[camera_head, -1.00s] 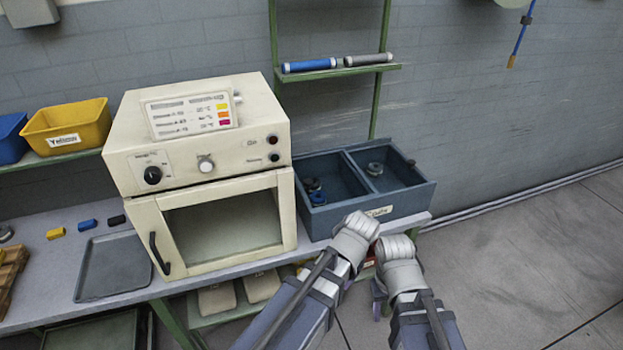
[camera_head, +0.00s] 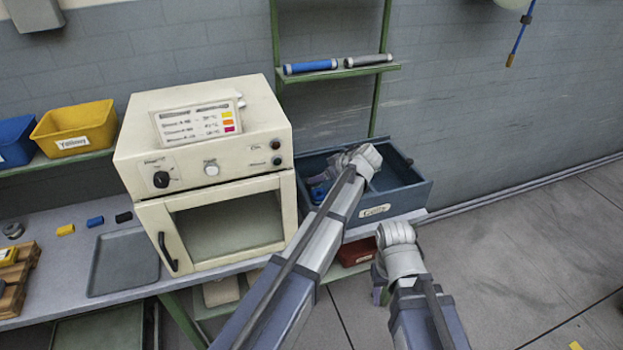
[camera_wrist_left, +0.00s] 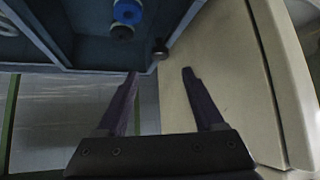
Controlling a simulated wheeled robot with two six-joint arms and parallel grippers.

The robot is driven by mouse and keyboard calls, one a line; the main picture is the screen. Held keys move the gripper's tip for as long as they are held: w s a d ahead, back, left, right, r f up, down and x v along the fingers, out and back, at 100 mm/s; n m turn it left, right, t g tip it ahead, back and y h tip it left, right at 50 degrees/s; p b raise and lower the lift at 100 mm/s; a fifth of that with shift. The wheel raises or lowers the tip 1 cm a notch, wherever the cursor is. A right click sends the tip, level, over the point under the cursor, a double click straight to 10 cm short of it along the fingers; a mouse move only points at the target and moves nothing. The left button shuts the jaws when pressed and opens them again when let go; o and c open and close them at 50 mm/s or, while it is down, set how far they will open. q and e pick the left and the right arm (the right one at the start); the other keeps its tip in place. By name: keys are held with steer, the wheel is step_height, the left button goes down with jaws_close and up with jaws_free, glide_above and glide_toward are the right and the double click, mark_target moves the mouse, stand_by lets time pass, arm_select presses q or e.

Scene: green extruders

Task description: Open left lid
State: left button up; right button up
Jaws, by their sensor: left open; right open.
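The blue-grey bin (camera_head: 394,204) has two compartments and stands right of the oven. I cannot make out a separate left lid on it. Blue and dark round parts (camera_wrist_left: 126,14) show in its left compartment in the left wrist view. A small dark round knob (camera_wrist_left: 160,50) sits by the bin corner, just ahead of my open left gripper (camera_wrist_left: 160,72). Nothing is between those fingers.
The cream oven (camera_head: 205,190) stands close on the bin's left, its door (camera_head: 225,228) shut. A grey tray (camera_head: 124,262) lies on the bench. A shelf above holds a blue roll (camera_head: 311,66) and a grey roll (camera_head: 368,60). Open floor is at right.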

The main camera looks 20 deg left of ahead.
arm_select(q)
steer(key=b, duration=0.5)
glide_above(313, 191)
step_height(313, 191, down, 5)
steer(key=shift+f, duration=0.1)
steer(key=shift+w+a+f, duration=0.25)
steer(key=shift+a, duration=0.1)
steer(key=shift+r, duration=0.1)
jaws_close()
stand_by(0.7)
